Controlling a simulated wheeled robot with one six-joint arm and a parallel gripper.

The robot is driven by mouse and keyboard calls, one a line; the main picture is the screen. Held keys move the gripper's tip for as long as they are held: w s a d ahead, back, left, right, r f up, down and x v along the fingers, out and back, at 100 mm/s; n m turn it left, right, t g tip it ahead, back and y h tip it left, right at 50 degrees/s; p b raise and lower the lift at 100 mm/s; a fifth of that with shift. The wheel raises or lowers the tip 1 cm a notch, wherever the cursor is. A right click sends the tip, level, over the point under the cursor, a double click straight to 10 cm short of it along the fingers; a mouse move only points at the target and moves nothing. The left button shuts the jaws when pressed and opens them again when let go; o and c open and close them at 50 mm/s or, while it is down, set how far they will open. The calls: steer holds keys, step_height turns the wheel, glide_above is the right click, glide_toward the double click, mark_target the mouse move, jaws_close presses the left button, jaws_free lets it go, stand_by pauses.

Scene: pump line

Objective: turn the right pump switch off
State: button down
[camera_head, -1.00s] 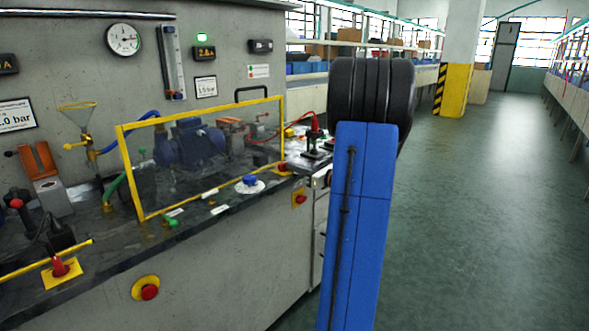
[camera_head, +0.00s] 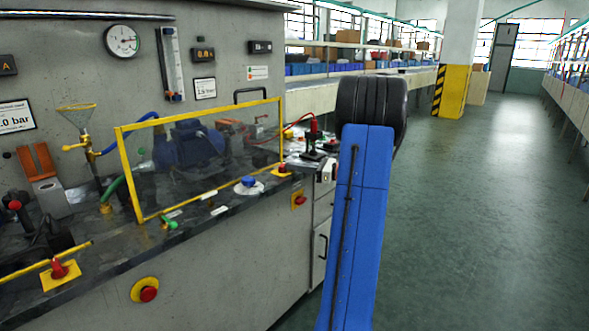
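A red rotary switch (camera_head: 282,169) on a yellow plate sits on the bench top just past the right end of the yellow-framed clear guard. It is small here, and its handle angle is hard to read. The blue pump (camera_head: 190,146) stands behind the guard. The indicator lamp (camera_head: 202,38) above the small display is dark, and the display (camera_head: 203,55) seems to read about zero. Another red switch (camera_head: 59,268) on a yellow plate is at the front left. My blue arm rises at the centre right, but my gripper is not in view.
The yellow-framed guard (camera_head: 210,190) stands along the bench front. A blue knob (camera_head: 248,182) on a white disc and a red-and-black stand (camera_head: 313,140) are near the right end. Open floor lies right.

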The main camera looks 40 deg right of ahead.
steer(key=shift+w+d, duration=0.55)
steer(key=shift+w, duration=0.35)
steer(key=shift+w+d, duration=0.1)
steer(key=shift+w, duration=0.8)
steer(key=shift+s, duration=0.1)
steer(key=v, duration=1.7)
steer(key=shift+s+f, duration=0.1)
steer(key=shift+s, duration=0.15)
